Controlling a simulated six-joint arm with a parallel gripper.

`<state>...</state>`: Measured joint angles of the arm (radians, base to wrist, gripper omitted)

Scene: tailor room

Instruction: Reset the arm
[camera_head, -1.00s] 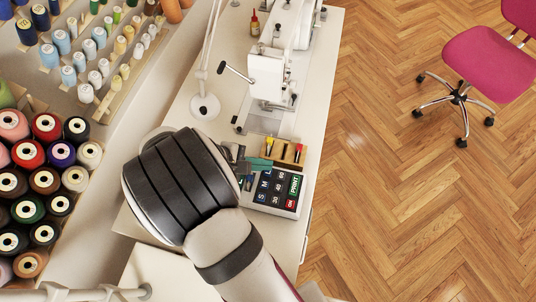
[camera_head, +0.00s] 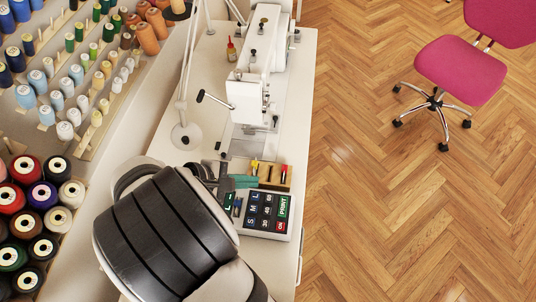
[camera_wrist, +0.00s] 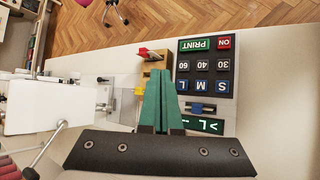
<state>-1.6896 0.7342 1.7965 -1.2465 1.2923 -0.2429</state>
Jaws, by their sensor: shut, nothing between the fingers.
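My gripper (camera_head: 245,182) shows as teal-green fingers beside the keypad device, partly hidden by my dark arm link in the head view. In the wrist view my gripper (camera_wrist: 158,85) points away from the camera with its two fingers together and nothing between them. I cannot tell how high the tips are above the table.
The keypad device (camera_head: 266,212) has S, M, L, number and PRINT keys. A wooden holder (camera_head: 275,174) with red and yellow items stands by it. A white sewing machine (camera_head: 262,65) and lamp base (camera_head: 186,136) stand behind. Thread spools (camera_head: 44,195) fill the left. A pink chair (camera_head: 460,70) stands right.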

